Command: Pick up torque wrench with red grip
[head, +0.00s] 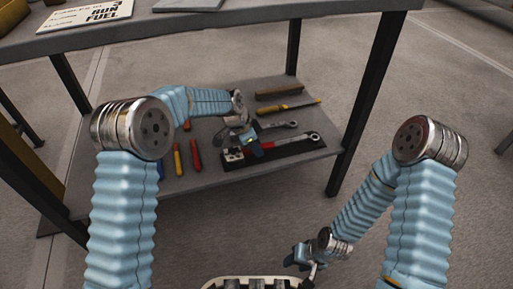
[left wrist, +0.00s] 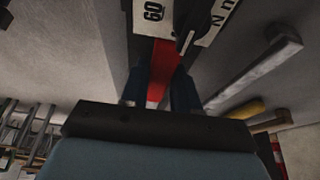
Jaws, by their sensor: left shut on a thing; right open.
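The torque wrench with the red grip (head: 268,147) lies on the lower shelf of the table, along a black base, with its silver end to the right. My left gripper (head: 249,147) is down at the grip's left part and covers some of it. In the left wrist view, the red grip (left wrist: 160,75) runs between the two blue fingers of my left gripper (left wrist: 159,92), which is shut on it. I cannot tell whether the wrench is clear of the shelf. My right gripper (head: 305,262) is open, low over the floor in front of the shelf.
The lower shelf (head: 215,178) also holds a silver spanner (head: 278,125), a yellow-handled tool (head: 290,107), and red (head: 196,156) and yellow (head: 178,160) handled tools. The tabletop (head: 240,22) overhangs the shelf. A dark table leg (head: 365,105) stands to the right.

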